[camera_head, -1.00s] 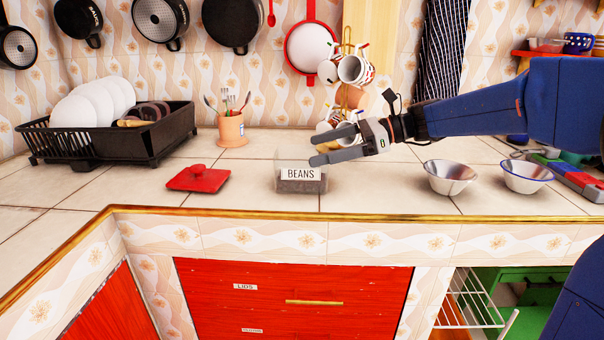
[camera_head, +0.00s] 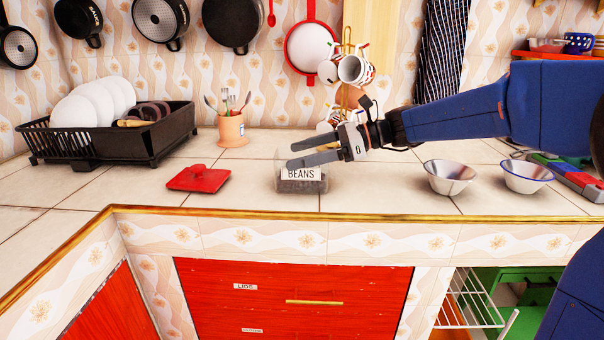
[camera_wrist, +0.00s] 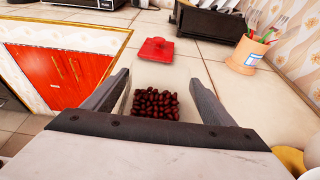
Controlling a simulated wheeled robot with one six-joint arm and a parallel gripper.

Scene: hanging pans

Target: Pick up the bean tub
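The bean tub (camera_head: 303,184) is a clear, lidless container with a white BEANS label, standing upright on the tiled counter near its front edge. In the wrist view its dark red beans (camera_wrist: 155,104) show between the two fingers. My gripper (camera_head: 291,156) is open at the tub's top, with the fingers reaching over it from the right. In the wrist view my gripper (camera_wrist: 160,82) has one finger on each side of the tub, spread apart. I cannot tell whether either finger touches the tub's walls.
A red lid (camera_head: 199,179) lies left of the tub. A cutlery pot (camera_head: 231,130) and a black dish rack (camera_head: 150,143) with plates stand behind. A mug stand with mugs (camera_head: 354,70) is close behind my gripper. Metal bowls (camera_head: 450,178) stand to the right.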

